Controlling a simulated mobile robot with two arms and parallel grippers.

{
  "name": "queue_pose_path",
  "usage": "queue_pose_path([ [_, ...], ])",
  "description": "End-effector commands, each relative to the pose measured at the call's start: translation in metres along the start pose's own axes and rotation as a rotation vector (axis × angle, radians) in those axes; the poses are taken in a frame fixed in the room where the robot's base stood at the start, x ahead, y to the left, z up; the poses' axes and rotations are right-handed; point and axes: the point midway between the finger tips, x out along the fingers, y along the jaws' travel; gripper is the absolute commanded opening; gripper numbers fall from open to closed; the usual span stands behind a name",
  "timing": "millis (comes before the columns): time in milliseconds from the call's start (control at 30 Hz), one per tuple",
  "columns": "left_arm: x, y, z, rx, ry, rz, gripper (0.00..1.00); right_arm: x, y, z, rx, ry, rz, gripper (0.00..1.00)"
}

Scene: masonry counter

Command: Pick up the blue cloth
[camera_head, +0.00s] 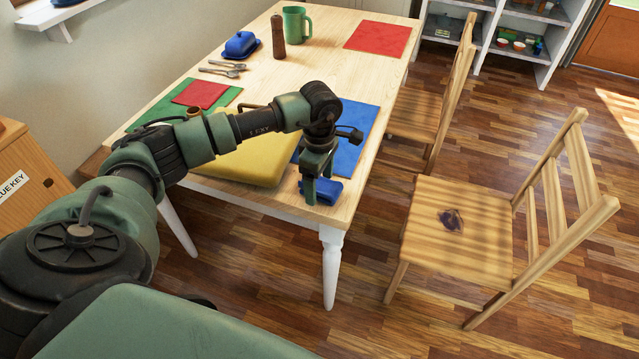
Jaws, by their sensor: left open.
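The blue cloth (332,191) is a small folded bundle on the table near its front right corner. My left gripper (317,184) reaches over the table from the left and points down at the cloth. Its fingers are open, and the near finger covers part of the cloth's left side. I cannot tell whether the fingers touch the cloth. My right gripper is not in view.
A flat blue mat (357,137) lies behind the gripper, and a yellow cushion-like item (250,161) lies left of it. A green mug (296,24), brown mill (278,38) and blue butter dish (241,45) stand farther back. A wooden chair (455,232) stands right.

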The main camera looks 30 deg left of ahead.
Motion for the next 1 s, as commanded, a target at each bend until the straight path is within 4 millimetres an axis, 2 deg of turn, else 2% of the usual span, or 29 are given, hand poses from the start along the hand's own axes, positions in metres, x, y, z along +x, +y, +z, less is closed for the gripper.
queue_pose_path([
  [167, 0.001, 0.000, 0.000, 0.000, -0.001, 0.001, 0.76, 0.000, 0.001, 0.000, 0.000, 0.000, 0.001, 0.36],
  [267, 0.000, 0.000, 0.000, 0.000, -0.001, 0.001, 0.54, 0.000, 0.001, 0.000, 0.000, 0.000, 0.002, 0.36],
  [400, 0.000, 0.000, 0.000, 0.000, -0.001, 0.001, 0.15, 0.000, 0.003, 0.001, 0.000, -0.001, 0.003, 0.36],
  [433, 0.000, 0.000, 0.000, 0.000, -0.001, 0.001, 0.13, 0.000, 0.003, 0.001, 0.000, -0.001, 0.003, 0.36],
  [767, -0.004, 0.001, 0.000, 0.000, -0.002, 0.002, 0.12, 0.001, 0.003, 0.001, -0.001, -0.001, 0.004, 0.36],
  [867, -0.012, 0.001, 0.001, 0.001, -0.003, 0.004, 0.12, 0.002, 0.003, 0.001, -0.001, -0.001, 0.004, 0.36],
  [1000, -0.033, 0.001, 0.000, 0.000, -0.002, 0.006, 0.12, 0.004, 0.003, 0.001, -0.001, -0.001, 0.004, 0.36],
])
